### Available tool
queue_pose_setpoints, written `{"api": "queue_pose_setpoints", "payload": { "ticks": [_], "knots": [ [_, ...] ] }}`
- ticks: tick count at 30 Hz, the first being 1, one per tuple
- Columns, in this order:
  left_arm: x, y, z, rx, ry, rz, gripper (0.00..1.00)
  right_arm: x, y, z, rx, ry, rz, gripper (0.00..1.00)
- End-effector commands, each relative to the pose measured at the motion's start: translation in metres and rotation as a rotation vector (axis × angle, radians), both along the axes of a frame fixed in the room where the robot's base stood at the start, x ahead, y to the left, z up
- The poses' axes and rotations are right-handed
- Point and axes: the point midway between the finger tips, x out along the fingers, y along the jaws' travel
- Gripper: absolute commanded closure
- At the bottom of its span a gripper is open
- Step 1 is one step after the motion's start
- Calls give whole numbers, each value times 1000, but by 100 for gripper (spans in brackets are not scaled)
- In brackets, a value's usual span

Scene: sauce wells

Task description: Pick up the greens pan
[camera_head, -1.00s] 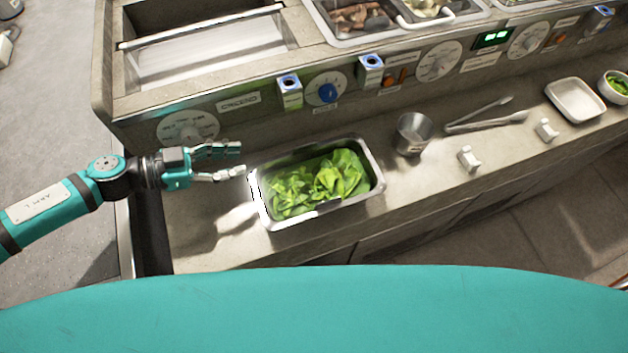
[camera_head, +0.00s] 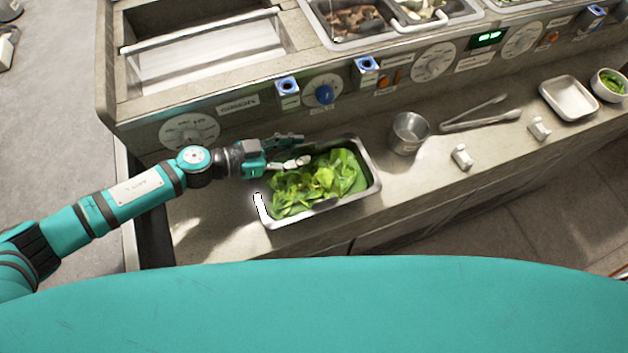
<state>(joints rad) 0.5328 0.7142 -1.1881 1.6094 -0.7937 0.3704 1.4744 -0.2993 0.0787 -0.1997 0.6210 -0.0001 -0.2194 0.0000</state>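The greens pan (camera_head: 330,203) is a steel rectangular pan filled with green leaves (camera_head: 318,180). It sits on the counter ledge below the dial panel. My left gripper (camera_head: 303,149) comes in from the left and reaches over the pan's back left corner. Its two fingers are apart, one towards the panel and one over the leaves, with nothing visible between them. I cannot tell whether a finger touches the rim, and the arm hides that corner. My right gripper is not in view.
To the pan's right are a steel cup (camera_head: 409,133), tongs (camera_head: 480,121), small white holders (camera_head: 462,157), a white tray (camera_head: 569,98) and a bowl of greens (camera_head: 610,85). The control panel with knobs (camera_head: 324,95) rises behind. The ledge left of the pan is clear.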

Motion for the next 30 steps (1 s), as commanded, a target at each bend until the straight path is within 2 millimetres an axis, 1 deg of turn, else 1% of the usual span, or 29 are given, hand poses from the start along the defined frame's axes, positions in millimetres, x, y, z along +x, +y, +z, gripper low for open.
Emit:
{"api": "queue_pose_setpoints", "payload": {
  "ticks": [7,12,15,30],
  "knots": [
    [0,-1,-1,0,0,0,67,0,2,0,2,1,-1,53],
    [0,-1,-1,0,0,-1,89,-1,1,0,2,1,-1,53],
    [0,-1,-1,0,0,-1,100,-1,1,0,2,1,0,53],
    [0,-2,1,-2,0,-1,100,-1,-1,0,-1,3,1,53]
  ]
}}
